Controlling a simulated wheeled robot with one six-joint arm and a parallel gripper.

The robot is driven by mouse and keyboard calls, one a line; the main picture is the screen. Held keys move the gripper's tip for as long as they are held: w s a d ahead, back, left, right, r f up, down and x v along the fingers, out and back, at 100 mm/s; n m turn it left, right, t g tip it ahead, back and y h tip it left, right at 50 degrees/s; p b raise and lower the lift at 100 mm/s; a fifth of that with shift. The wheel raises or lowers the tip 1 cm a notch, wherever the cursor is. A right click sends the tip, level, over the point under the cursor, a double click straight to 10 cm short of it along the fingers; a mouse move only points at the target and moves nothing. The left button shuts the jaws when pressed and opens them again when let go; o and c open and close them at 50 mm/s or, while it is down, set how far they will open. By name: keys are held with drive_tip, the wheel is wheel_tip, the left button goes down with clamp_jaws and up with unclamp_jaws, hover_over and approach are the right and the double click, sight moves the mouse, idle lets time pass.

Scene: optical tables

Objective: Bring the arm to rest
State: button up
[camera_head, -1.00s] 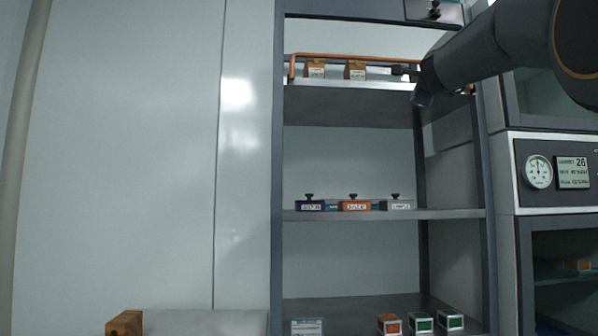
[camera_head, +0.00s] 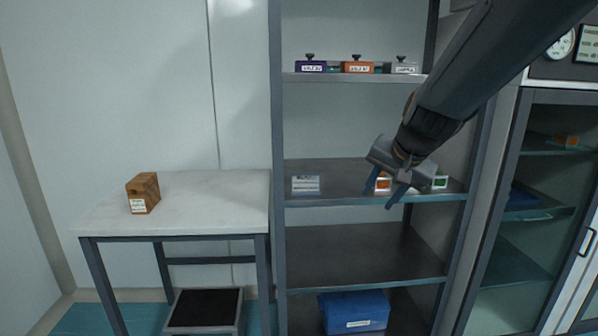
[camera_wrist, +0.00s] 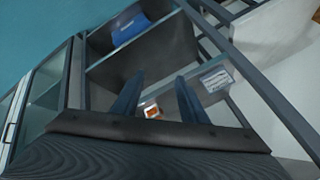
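My gripper (camera_head: 387,191) hangs at the end of my arm, in front of the right part of the shelf unit, pointing down. Its two fingers are spread apart with nothing between them in the head view. In the wrist view the fingers (camera_wrist: 157,97) are also apart. An orange-and-white box (camera_wrist: 151,110) shows beyond them on a shelf, not held.
A shelf unit (camera_head: 364,255) holds labelled boxes, a green box (camera_head: 440,181), a grey labelled box (camera_head: 306,184) and a blue bin (camera_head: 354,311). A glass cabinet (camera_head: 513,211) stands right.

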drive_tip(key=s+f+n+g, duration=0.2)
drive_tip(key=s+f, duration=0.3)
drive_tip(key=s, duration=0.3)
drive_tip(key=s+f+n+g+h, duration=0.1)
drive_tip(key=s+f+n+g, duration=0.1)
drive_tip(key=s+f, duration=0.3)
drive_tip(key=s+f+n+g, duration=0.2)
drive_tip(key=s+f, duration=0.3)
drive_tip(key=s, duration=0.7)
drive_tip(key=shift+s+f+n+g+p, duration=0.2)
drive_tip(key=shift+s+n+g+p, duration=0.1)
drive_tip(key=shift+g+p, duration=0.15)
drive_tip(key=shift+d, duration=0.1)
